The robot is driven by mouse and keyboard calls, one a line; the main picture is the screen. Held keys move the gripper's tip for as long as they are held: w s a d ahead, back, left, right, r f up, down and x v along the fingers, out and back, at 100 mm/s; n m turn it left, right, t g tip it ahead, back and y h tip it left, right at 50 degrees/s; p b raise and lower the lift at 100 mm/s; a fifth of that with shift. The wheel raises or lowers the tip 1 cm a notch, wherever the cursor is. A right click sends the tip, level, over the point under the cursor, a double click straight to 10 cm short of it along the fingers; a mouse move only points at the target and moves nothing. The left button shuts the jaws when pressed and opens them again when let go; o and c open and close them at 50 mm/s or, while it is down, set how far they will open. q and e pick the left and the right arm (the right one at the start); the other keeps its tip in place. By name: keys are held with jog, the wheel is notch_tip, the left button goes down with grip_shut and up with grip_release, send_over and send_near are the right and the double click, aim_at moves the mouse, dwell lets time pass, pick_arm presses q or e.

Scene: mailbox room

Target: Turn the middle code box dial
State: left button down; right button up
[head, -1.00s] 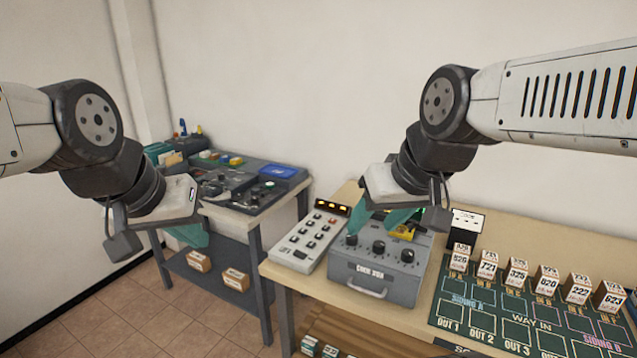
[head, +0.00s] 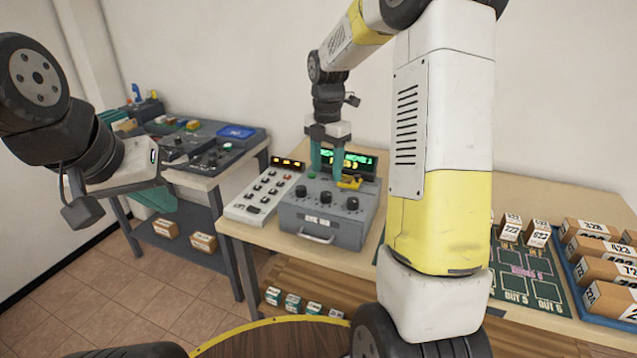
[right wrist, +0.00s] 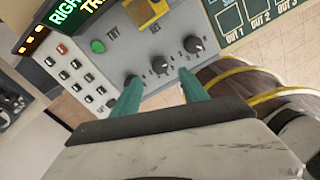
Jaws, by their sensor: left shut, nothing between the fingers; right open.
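The grey code box (head: 345,232) stands on the wooden table in the head view, with a row of three black dials on its top. The middle dial (head: 326,197) lies between the left dial (head: 301,190) and the right dial (head: 352,203). My right gripper (head: 327,172) is open above the box, its teal fingers pointing down. In the right wrist view the middle dial (right wrist: 160,66) appears between and just beyond the spread fingertips (right wrist: 158,77); contact cannot be told. My left gripper (head: 160,200) is shut and empty at the left, away from the box.
A keypad panel (head: 262,194) sits left of the box, and a lit green display (head: 352,162) stands behind it. A yellow part (head: 350,182) is on the box top. Sorting board (head: 530,272) and parcels (head: 600,250) lie right. A side desk (head: 215,165) stands left.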

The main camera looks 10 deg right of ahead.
aim_at(326, 194)
notch_tip(326, 194, down, 8)
jog(key=shift+r, duration=0.25)
grip_shut()
dwell(0.3)
